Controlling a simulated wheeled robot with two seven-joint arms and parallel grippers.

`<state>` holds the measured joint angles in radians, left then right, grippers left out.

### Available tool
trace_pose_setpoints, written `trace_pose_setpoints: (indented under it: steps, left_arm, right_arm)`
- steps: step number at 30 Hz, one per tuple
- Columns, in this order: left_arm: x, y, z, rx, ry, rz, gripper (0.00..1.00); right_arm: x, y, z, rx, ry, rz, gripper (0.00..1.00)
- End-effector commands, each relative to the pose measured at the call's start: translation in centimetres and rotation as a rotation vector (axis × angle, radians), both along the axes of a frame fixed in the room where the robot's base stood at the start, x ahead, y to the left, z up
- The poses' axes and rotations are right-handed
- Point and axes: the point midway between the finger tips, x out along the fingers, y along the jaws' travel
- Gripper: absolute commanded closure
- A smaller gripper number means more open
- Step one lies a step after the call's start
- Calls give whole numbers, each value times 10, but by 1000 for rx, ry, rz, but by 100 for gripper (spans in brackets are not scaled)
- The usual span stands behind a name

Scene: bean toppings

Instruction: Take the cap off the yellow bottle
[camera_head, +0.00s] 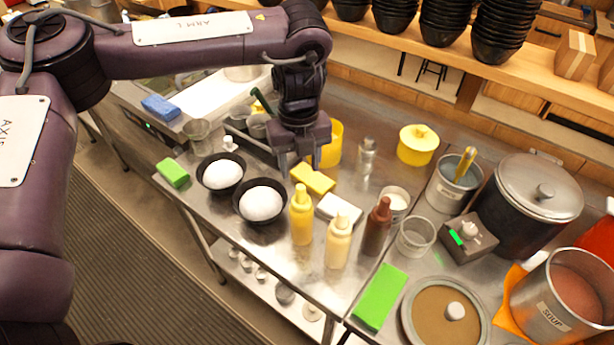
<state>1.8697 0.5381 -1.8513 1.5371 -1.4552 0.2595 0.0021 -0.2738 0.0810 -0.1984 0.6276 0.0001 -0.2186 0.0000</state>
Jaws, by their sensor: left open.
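The yellow bottle (302,226) stands upright on the steel counter, with its yellow cap (301,191) on top. A cream bottle (338,245) and a brown bottle (376,230) stand to its right. My left gripper (299,168) points down from above, open, with its fingertips just above the cap in the picture. It looks empty and apart from the bottle, though the exact depth gap is hard to tell. My right gripper is not in view.
Two black bowls with white contents (262,203) stand left of the bottle. Yellow (313,180) and white (339,209) blocks lie behind it. A glass (415,238), green block (379,297) and large pot (530,205) are at right. Bare counter lies in front of the bottle.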

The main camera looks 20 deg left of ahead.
Motion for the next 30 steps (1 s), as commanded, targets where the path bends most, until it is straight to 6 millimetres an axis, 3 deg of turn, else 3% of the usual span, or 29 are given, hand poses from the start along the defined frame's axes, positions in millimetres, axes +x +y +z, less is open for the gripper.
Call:
trace_pose_setpoints:
  steps: [7, 12, 18, 25, 30]
  left_arm:
    - [0, 0, -25, 2, 5, 0, 52]
    - [3, 0, -48, 4, 5, 0, 52]
    - [4, 0, -72, 1, 1, -1, 52]
    - [4, 0, -75, 0, 0, 0, 52]
    - [4, 0, -75, 0, 0, 0, 73]
  right_arm:
    - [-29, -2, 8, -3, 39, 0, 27]
    - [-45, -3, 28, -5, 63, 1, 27]
    - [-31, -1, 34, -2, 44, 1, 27]
    - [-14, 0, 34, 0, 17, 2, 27]
    - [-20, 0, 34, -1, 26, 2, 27]
